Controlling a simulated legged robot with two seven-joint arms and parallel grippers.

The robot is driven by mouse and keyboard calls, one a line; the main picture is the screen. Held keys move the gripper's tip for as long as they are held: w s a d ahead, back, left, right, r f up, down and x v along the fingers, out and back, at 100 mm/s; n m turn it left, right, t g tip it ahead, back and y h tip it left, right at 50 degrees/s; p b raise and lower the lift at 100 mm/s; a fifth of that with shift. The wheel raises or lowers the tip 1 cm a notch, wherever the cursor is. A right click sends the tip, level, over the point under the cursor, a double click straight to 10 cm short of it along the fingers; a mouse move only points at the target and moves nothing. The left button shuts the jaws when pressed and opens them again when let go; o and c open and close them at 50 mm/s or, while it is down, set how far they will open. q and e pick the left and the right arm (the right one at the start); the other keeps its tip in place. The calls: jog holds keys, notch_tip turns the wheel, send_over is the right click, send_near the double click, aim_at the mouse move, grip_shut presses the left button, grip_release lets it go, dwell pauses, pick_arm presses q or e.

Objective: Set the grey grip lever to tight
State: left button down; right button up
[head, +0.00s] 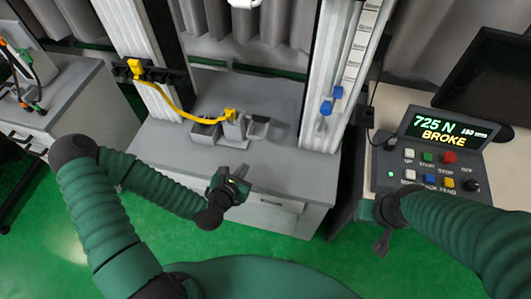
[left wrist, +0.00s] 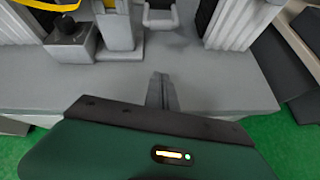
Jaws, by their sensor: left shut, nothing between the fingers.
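A grey grip fixture (head: 234,128) stands on the grey base of the drop tower, with a yellow cable end on top. A grey lever-like piece (head: 258,128) sticks out at its right; I cannot tell its setting. In the left wrist view a grey piece (left wrist: 160,18) shows at the top, right of the upright post (left wrist: 118,32). My left gripper (head: 240,182) is shut and empty, in front of the fixture and apart from it; its fingers show in the left wrist view (left wrist: 162,88). My right gripper (head: 381,244) hangs below the control box, its jaws unclear.
Two white tower columns (head: 318,80) flank the base (head: 285,160). A yellow cable (head: 165,97) runs from the left column to the fixture. A control box (head: 432,150) at the right reads "725 N" and "BROKE".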

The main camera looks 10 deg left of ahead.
pick_arm(q)
jog(key=shift+w+a+r+n+t+y, duration=0.15)
jog(key=shift+n+y, duration=0.05)
jog(key=shift+n, duration=0.4)
jog(key=shift+w+a+r+n+t+y, duration=0.1)
jog(key=shift+n+t+y, duration=0.1)
jog(key=shift+n, duration=0.4)
jog(key=b+x, duration=0.1)
jog(key=b, duration=0.1)
jog(key=b+x, duration=0.2)
jog(key=b, duration=0.1)
jog(key=shift+f, duration=0.35)
jog(key=x, duration=0.7)
jog(key=shift+w+r, duration=0.1)
jog(key=shift+r, duration=0.05)
notch_tip(320, 180, up, 3)
jog(key=shift+w+r, duration=0.1)
jog(key=shift+w, duration=0.1)
jog(key=shift+r, duration=0.45)
